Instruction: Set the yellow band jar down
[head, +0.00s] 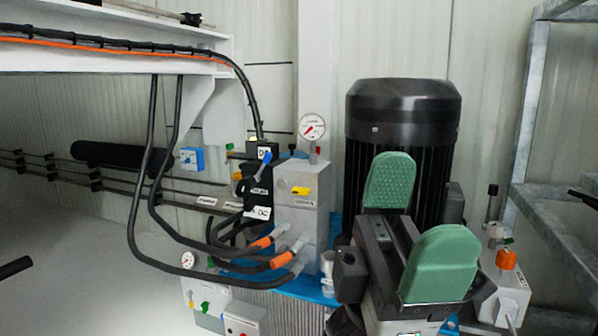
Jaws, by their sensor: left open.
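My left gripper (414,218) fills the lower right of the head view. Its two green padded fingers are spread wide apart, with nothing visible between them. I cannot make out a jar with a yellow band anywhere in this view. A small white object (327,266) shows just left of the gripper body, partly hidden by it, at the blue surface beside the grey block. I cannot tell whether it is a jar. My right gripper is not in view.
A large black ribbed motor (403,108) stands behind the gripper. A grey valve block (299,205) with hoses and a pressure gauge (312,127) is left of it. A metal frame (527,120) stands at right. Small equipment boxes sit at lower left and right.

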